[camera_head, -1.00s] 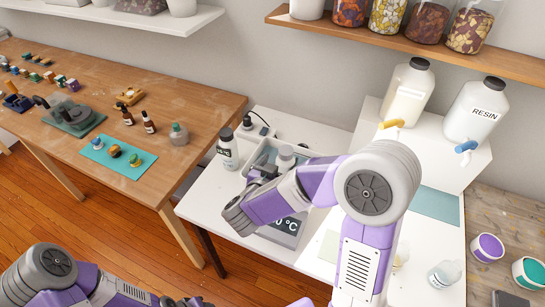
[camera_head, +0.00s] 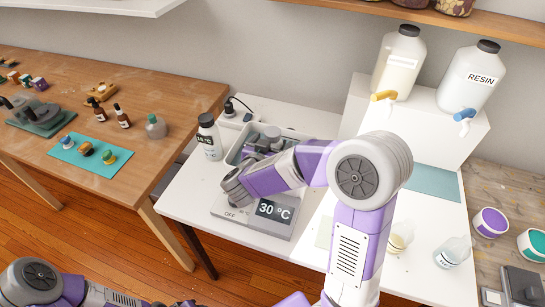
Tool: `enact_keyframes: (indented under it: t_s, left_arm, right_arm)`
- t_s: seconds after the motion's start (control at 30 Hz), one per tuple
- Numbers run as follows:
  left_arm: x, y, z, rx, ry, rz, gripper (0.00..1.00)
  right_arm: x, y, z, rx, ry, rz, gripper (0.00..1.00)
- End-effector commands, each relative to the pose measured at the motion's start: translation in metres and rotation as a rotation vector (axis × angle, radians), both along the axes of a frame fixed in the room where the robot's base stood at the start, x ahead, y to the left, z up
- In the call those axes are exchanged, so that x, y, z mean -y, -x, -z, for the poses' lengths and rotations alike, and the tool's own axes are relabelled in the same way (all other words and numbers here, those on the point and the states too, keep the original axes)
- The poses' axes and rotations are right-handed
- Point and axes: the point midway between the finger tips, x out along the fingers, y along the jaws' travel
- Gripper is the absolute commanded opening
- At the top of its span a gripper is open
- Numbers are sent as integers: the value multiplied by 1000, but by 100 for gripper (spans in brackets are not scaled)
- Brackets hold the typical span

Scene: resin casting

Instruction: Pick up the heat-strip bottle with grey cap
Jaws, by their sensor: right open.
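The bath's front display (camera_head: 274,211) reads 30 °C. Two large jugs (camera_head: 398,62) stand on a white block behind on the right. Small cups (camera_head: 398,238) stand at the front right. The wooden table (camera_head: 190,98) at left holds dropper bottles and a teal mat (camera_head: 70,151).

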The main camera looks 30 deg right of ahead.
Motion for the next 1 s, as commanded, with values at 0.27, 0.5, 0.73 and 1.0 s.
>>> enact_keyframes:
  t_s: [0.27, 0.5, 0.73, 1.0]
  left_arm:
    - [0, 0, 4, 0, 0, 0, 43]
    - [0, 0, 4, 0, 0, 0, 43]
    - [0, 0, 4, 0, 0, 0, 43]
    - [0, 0, 4, 0, 0, 0, 43]
  right_arm:
    - [8, -7, 3, -1, 0, -1, 94]
    - [8, -7, 3, -1, 0, -1, 70]
    - [8, -7, 3, -1, 0, -1, 34]
    - [8, -7, 3, 1, 0, -2, 0]
